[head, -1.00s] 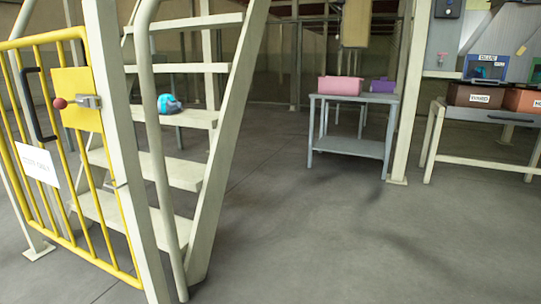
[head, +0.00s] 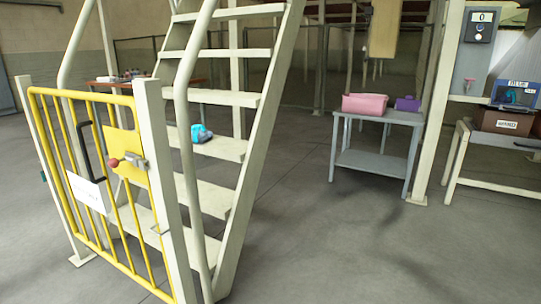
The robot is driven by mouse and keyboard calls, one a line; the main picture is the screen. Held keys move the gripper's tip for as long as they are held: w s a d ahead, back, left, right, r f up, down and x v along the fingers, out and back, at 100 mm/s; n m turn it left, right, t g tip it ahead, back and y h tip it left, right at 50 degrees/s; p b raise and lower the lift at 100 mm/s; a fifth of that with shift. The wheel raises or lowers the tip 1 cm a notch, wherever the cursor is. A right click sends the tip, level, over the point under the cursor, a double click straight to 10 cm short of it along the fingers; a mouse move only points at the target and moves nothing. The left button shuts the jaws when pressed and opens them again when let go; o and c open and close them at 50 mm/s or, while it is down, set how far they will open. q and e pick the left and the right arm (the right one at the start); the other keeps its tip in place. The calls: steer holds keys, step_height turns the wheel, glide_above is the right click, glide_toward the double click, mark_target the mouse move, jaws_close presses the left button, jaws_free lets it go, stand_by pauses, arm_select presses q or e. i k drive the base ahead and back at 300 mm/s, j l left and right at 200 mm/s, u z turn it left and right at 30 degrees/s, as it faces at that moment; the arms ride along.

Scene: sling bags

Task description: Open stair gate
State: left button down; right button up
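A yellow barred stair gate (head: 112,252) stands shut across the foot of a pale staircase at the left of the head view. It carries a black handle (head: 90,153), a white sign (head: 88,193) and a yellow plate (head: 121,147). A latch with a red knob (head: 114,162) and a grey metal body (head: 134,160) sits on the plate beside the pale right post (head: 154,150). A blue-teal bag (head: 201,134) rests on a stair step behind the gate. Neither of my grippers shows in the view.
A grey table (head: 376,117) holds a pink bag (head: 365,104) and a purple one (head: 407,104). A bench (head: 500,157) with labelled bins (head: 503,121) stands at the right. A pillar (head: 432,110) stands between them. The central floor is clear.

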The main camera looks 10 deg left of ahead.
mark_target(120, 143)
steer(key=u, duration=1.35)
